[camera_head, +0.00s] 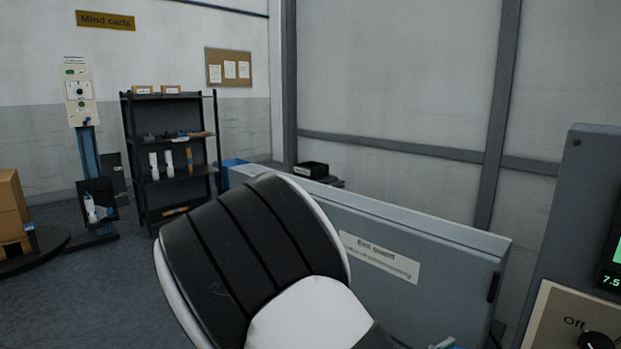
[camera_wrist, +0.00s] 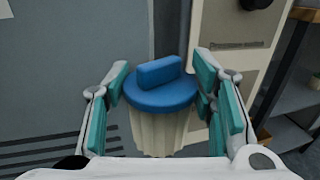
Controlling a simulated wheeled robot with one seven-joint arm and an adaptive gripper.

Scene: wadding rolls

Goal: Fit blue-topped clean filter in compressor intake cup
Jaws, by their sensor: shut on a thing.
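In the wrist view my gripper (camera_wrist: 163,68) is shut on the clean filter, with teal-padded fingers on both sides of its top. The filter has a round blue top (camera_wrist: 162,95) with a raised blue grip bar and a pale pleated body (camera_wrist: 160,132) below it. The filter is in front of a grey surface and a beige panel. The compressor intake cup cannot be made out in either view. The filter cannot be made out in the head view, where my arm fills the lower middle.
A grey cabinet with a green display and a beige Off-knob panel (camera_head: 578,322) stands at the right. A low grey guard (camera_head: 430,245) with a label runs behind my arm. A dark shelf rack (camera_head: 170,150) stands at the back left. Floor (camera_head: 60,290) shows at left.

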